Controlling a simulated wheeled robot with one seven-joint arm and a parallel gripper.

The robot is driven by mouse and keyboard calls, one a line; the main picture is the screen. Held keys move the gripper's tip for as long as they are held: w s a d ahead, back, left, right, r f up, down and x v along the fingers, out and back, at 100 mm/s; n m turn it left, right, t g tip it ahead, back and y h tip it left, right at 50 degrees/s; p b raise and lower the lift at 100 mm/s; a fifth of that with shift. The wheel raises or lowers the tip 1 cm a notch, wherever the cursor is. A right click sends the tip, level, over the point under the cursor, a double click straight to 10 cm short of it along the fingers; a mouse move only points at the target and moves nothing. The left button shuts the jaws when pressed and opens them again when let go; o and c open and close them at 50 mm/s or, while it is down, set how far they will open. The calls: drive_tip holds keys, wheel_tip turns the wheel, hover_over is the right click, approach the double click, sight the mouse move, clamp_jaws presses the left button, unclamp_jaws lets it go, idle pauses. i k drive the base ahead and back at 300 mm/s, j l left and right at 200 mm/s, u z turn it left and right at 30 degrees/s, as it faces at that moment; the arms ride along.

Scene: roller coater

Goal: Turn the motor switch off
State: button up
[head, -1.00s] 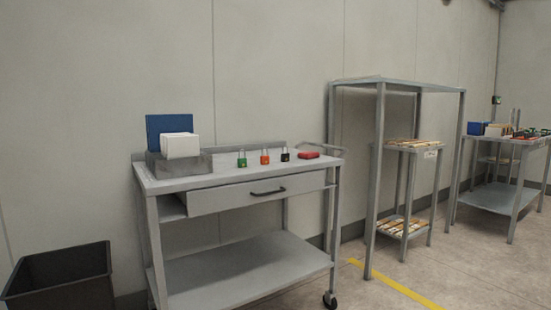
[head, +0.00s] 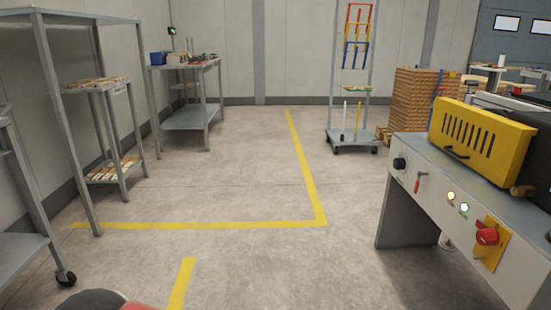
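The roller coater (head: 440,195) stands at the right, a grey machine with a yellow slotted guard (head: 483,138) on top. Its front panel carries a black rotary knob (head: 399,163), a small red-handled switch (head: 419,183), two lit lamps, one whitish (head: 451,196) and one greenish (head: 464,208), and a red rotary handle (head: 487,236) on a yellow plate (head: 493,250). I cannot read any labels, so I cannot tell which control is the motor switch or its position. My gripper is not in view.
Open concrete floor (head: 240,180) with yellow lines lies ahead, left of the machine. Grey shelving (head: 95,125) and a bench (head: 187,118) stand along the left wall. A wheeled rack (head: 352,136) and stacked wood (head: 415,98) stand at the back.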

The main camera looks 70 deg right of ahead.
sight(484, 236)
drive_tip(key=z, duration=3.9)
drive_tip(key=i+u, duration=0.25)
drive_tip(key=u, duration=0.2)
